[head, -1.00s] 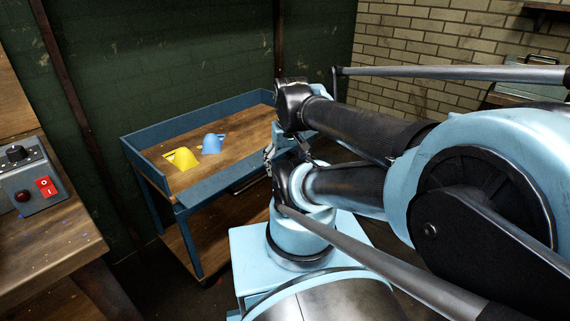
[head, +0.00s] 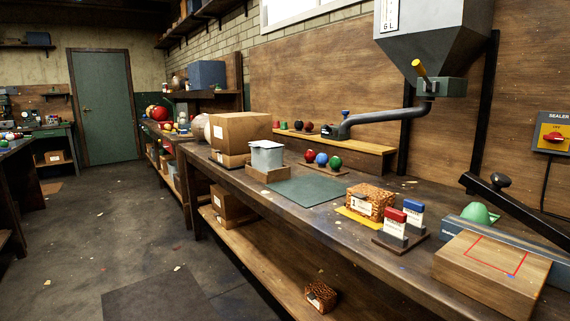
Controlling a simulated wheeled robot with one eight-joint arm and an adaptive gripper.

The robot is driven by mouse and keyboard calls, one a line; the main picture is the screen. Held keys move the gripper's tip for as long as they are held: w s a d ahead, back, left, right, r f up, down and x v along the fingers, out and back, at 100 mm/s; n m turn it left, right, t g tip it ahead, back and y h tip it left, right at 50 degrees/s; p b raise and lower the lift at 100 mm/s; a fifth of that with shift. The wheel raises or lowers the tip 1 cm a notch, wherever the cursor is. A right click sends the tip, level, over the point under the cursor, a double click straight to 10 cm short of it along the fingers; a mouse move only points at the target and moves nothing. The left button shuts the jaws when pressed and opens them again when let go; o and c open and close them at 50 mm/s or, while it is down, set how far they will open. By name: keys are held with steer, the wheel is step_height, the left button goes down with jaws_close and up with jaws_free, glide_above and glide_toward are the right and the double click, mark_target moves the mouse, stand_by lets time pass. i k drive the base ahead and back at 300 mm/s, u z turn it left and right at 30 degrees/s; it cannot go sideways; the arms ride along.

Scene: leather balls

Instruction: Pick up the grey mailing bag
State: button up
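I cannot make out a grey mailing bag in the head view. The only small light grey thing on the long workbench (head: 345,225) is an upright, box-like container (head: 267,155) on a low wooden block, left of a dark green mat (head: 300,192). My gripper and arm are out of view, so whether it is open or shut does not show.
A cardboard box (head: 238,132), several coloured balls (head: 322,159), a patterned box (head: 370,202), red and blue labelled packs (head: 394,225) and a wooden block (head: 490,270) stand on the bench. A hopper (head: 432,35) hangs above. Floor (head: 130,235) at left is mostly clear.

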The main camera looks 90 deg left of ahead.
mark_target(264, 159)
steer(key=u, duration=0.55)
steer(key=k, duration=0.7)
steer(key=u, duration=0.95)
steer(key=k, duration=0.6)
steer(key=u, duration=0.9)
steer(key=i, duration=0.65)
steer(key=u, duration=0.55)
steer(key=i, duration=0.55)
steer(key=u, duration=0.05)
steer(key=k, duration=0.45)
steer(key=u, duration=0.6)
steer(key=i, duration=0.85)
steer(key=z, duration=0.05)
